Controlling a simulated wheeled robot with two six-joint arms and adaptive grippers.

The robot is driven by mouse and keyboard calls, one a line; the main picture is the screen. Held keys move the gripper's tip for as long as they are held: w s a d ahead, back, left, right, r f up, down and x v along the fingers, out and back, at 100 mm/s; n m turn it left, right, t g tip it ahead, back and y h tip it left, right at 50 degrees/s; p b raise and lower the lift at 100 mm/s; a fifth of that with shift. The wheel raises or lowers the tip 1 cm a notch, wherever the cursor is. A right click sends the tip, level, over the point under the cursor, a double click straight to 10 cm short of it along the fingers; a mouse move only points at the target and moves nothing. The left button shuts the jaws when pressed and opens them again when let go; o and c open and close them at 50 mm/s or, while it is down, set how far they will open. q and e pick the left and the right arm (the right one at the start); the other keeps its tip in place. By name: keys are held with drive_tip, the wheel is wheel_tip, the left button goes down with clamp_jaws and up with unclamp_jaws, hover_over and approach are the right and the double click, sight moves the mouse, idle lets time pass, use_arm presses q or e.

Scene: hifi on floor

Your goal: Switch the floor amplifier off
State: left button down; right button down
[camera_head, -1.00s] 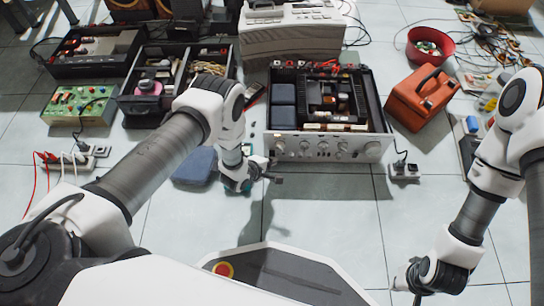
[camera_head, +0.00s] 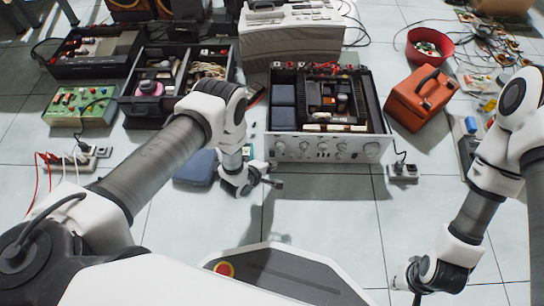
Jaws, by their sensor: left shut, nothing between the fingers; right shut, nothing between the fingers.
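The floor amplifier (camera_head: 327,150) sits on the tiles at the centre, with its lid off and its insides showing. Its silver front panel with several knobs faces me. My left gripper (camera_head: 277,183) is shut and empty. It is just in front of the panel's left end, a small gap away, pointing right. My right gripper (camera_head: 417,297) is shut and empty at the bottom right, low and well away from the amplifier. Its tips are near the picture's bottom edge. The left end of the panel is close to my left wrist, and its small controls are too small to tell apart.
A power strip (camera_head: 403,172) with a plugged cable lies right of the amplifier. An orange toolbox (camera_head: 421,98) and a red bowl (camera_head: 430,45) stand behind it. A blue case (camera_head: 195,168) and a green circuit box (camera_head: 80,107) are on the left. Floor in front is clear.

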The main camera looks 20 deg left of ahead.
use_arm(q)
drive_tip(key=s, duration=0.1)
drive_tip(key=s+p, duration=0.1)
drive_tip(key=s+d+p, duration=0.1)
drive_tip(key=shift+s+r, duration=0.2)
drive_tip(key=shift+r, duration=0.15)
drive_tip(key=shift+s+d+p, duration=0.15)
drive_tip(key=shift+s+p, duration=0.15)
drive_tip(key=shift+s, duration=0.3)
